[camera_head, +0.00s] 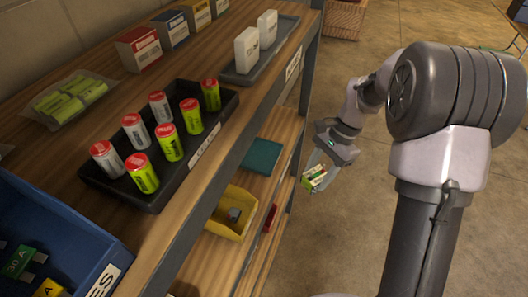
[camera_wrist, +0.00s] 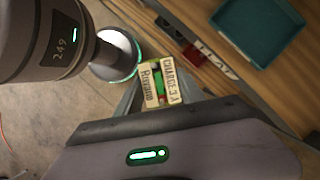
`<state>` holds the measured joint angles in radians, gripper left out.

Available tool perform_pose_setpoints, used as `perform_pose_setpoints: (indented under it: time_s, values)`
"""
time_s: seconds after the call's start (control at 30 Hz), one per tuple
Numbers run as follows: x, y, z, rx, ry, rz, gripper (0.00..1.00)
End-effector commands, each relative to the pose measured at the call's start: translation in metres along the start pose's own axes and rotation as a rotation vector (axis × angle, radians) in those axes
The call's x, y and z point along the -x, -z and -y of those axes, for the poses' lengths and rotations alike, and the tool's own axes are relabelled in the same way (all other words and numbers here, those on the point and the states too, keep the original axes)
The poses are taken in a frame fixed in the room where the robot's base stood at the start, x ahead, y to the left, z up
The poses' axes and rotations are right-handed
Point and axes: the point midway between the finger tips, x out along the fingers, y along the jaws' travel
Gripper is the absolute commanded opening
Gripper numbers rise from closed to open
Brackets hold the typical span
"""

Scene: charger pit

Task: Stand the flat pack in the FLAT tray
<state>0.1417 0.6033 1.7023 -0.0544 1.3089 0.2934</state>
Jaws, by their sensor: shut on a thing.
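My gripper (camera_head: 325,166) is shut on a small pack (camera_head: 315,179), out in the air to the right of the shelves. In the wrist view the pack (camera_wrist: 150,90) shows pale lettered faces, one reading "CHARGE 3 A", with green and red between them. It sits between the fingers (camera_wrist: 160,100). A shallow teal tray (camera_head: 262,156) lies on the lower shelf, left of my gripper, and looks empty. The wrist view also shows this tray (camera_wrist: 262,28) at the top right, with a "FLAT" label (camera_wrist: 218,62) on the shelf edge near it.
A yellow bin (camera_head: 245,235) and a red thing (camera_head: 270,218) are also on the lower shelf. The upper shelf holds a black tray (camera_head: 155,198) of several cells, a grey tray (camera_head: 285,40) with two white packs, boxes and a blue bin (camera_head: 75,235). Open floor lies right.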

Motion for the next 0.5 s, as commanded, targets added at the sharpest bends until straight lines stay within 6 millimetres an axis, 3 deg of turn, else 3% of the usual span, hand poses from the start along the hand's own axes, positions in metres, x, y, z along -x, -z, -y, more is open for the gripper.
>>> perform_pose_setpoints:
  time_s: [0.3,0.5]
  values:
    - [0.031,0.019,0.024,-0.703,0.283,0.006,0.0]
    - [0.036,0.019,0.039,-0.87,0.352,0.014,0.0]
